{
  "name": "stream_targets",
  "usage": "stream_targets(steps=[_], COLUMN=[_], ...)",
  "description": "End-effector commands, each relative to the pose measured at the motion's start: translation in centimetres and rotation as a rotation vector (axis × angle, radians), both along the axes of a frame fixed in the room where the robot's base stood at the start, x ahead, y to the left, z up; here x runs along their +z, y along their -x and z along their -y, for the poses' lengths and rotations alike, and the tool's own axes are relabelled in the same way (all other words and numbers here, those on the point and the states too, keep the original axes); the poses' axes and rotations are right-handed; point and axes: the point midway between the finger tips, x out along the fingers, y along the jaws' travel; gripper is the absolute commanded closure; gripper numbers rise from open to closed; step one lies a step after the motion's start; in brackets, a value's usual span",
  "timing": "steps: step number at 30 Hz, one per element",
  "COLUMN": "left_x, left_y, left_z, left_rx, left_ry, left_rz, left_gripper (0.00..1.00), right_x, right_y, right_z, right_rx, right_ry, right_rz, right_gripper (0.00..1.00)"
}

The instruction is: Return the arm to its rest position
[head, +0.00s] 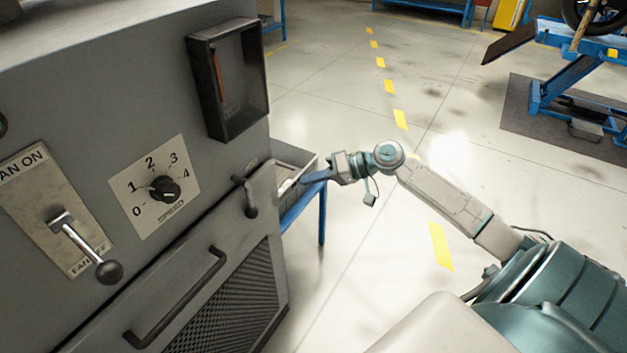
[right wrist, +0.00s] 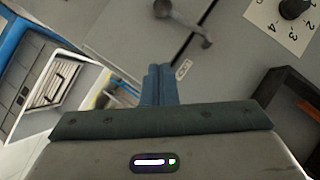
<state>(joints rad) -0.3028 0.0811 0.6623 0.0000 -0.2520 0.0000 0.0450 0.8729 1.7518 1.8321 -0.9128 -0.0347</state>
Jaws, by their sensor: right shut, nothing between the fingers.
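My right arm reaches in from the right in the head view. My right gripper (head: 310,181) is shut and empty, beside the right edge of the grey cabinet (head: 120,60). In the right wrist view its closed blue fingers (right wrist: 157,85) point toward the cabinet front, near a small dark latch handle (head: 248,196). I cannot tell whether they touch anything. My left gripper is out of view.
The cabinet carries a fan lever (head: 85,247) with its knob hanging down, a speed dial (head: 165,188), an open black box (head: 228,80) and a door handle (head: 175,300). A blue-legged table (head: 322,215) stands behind the gripper. Open floor lies beyond; a blue lift (head: 560,85) stands far right.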

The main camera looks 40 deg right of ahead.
Motion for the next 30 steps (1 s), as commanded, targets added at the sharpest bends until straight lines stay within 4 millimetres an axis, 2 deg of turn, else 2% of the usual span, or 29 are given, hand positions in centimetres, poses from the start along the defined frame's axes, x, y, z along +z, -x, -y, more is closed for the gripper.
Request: stream_targets(steps=[4,22,23,26,29,30], left_x=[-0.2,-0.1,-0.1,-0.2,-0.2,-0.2], left_y=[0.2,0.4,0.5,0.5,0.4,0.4], left_z=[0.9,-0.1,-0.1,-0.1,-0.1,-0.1], left_rx=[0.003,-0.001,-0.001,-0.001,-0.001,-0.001], left_ry=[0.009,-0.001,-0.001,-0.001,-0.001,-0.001], left_rz=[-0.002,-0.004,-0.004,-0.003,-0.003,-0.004], left_gripper=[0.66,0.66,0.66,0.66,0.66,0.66], right_x=[0.1,-0.3,-0.7,-4.1,-10.0,-12.9], right_y=[0.2,0.1,0.0,-0.5,-0.8,-0.6], right_z=[0.3,0.5,0.7,2.0,4.3,5.3], right_rx=[-0.001,-0.009,-0.019,-0.082,-0.185,-0.229], right_ry=[0.001,0.003,0.006,0.037,0.101,0.136], right_rz=[0.001,-0.003,-0.006,-0.03,-0.073,-0.095], right_gripper=[1.0,1.0,1.0,1.0,1.0,1.0])
